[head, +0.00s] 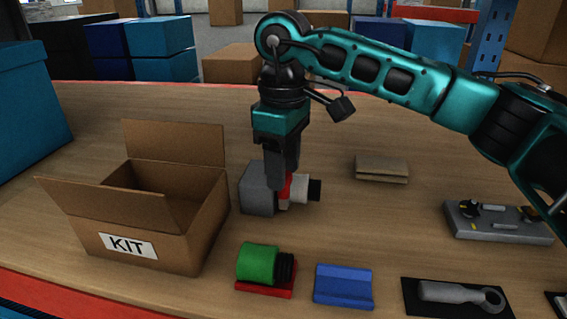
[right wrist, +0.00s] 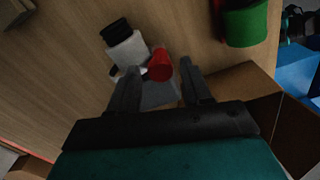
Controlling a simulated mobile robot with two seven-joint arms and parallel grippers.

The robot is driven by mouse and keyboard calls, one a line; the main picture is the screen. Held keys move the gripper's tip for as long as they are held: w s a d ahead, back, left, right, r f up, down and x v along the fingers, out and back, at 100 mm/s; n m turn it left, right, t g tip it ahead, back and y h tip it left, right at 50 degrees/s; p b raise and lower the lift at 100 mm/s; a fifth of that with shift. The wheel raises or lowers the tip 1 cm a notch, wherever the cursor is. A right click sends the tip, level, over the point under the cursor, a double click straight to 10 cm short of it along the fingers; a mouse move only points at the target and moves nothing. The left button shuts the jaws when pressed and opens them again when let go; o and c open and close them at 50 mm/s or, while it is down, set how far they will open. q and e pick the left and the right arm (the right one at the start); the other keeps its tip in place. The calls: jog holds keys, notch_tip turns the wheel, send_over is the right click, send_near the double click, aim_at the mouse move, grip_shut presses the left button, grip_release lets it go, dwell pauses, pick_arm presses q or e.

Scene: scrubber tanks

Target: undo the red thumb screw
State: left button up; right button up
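The red thumb screw (right wrist: 160,66) shows in the right wrist view between my right gripper's fingertips (right wrist: 159,68), with a gap on each side. In the head view a small part of the red screw (head: 287,187) shows beside my right gripper (head: 283,183), which points down over it. The screw is at a grey block (head: 258,190) that has a white piece (head: 299,191) with a black end (head: 314,190) on its right. My right fingers are apart and hold nothing. They hide part of the screw and block. My left gripper is out of view.
An open cardboard KIT box (head: 130,244) stands to the left. In front are a green cylinder (head: 257,262) on a red base, a blue block (head: 342,287) and a grey tool (head: 460,294) on a black mat. A grey panel (head: 498,224) lies at right.

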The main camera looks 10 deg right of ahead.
jog(key=shift+o, duration=0.3)
notch_tip(320, 180, up, 8)
jog(key=p, duration=0.5)
jog(key=shift+f+p, duration=0.2)
jog(key=shift+p, duration=0.1)
jog(key=shift+f, duration=0.1)
